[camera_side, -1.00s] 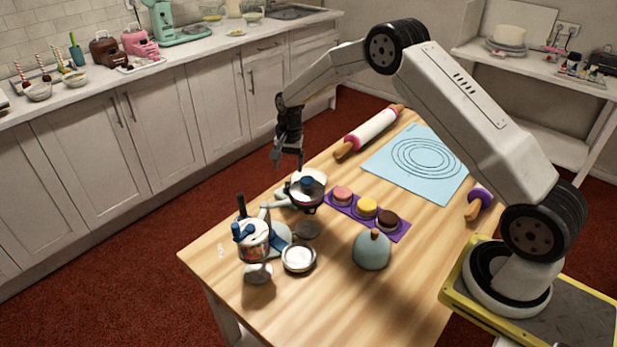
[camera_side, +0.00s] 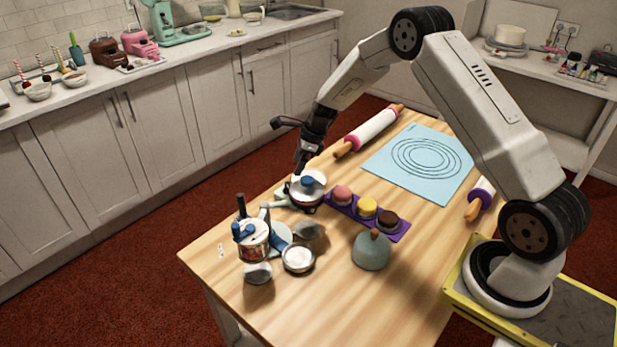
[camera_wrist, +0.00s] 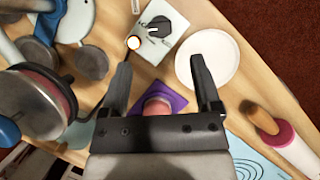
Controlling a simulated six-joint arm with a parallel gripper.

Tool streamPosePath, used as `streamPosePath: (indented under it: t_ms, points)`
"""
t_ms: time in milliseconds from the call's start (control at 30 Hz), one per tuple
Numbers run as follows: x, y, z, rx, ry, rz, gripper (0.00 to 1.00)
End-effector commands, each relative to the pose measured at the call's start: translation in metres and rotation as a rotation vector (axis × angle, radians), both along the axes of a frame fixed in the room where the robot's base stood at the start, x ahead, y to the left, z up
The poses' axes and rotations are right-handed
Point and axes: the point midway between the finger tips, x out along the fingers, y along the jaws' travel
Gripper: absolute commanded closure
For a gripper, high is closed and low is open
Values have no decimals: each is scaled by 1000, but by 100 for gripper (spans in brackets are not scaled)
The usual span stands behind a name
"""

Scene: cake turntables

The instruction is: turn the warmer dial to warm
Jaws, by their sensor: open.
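In the wrist view, a pale box (camera_wrist: 150,38) carries a black dial (camera_wrist: 159,27) with a pointer knob. I cannot read the dial's markings. My gripper (camera_wrist: 160,62) is open and empty, its two fingers apart, with the dial beyond the fingertips. In the side view my gripper (camera_side: 302,165) hangs tilted just above the back left part of the table, close to a pan with a blue knob (camera_side: 308,188). I cannot make out the dial there.
A white plate (camera_wrist: 208,60) lies just right of the box. A purple tray with small cakes (camera_side: 367,212), a rolling pin (camera_side: 370,128) and a blue mat (camera_side: 420,163) are nearby.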

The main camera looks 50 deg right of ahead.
Motion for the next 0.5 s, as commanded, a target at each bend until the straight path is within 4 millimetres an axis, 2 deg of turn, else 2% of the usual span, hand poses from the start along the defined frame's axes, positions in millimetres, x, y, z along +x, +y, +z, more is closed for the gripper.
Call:
streamPosePath:
  t_ms: [267, 500]
  points:
    - [4, 5, -15, 0, 1, 4, 19]
    - [11, 12, -39, -1, 1, 5, 19]
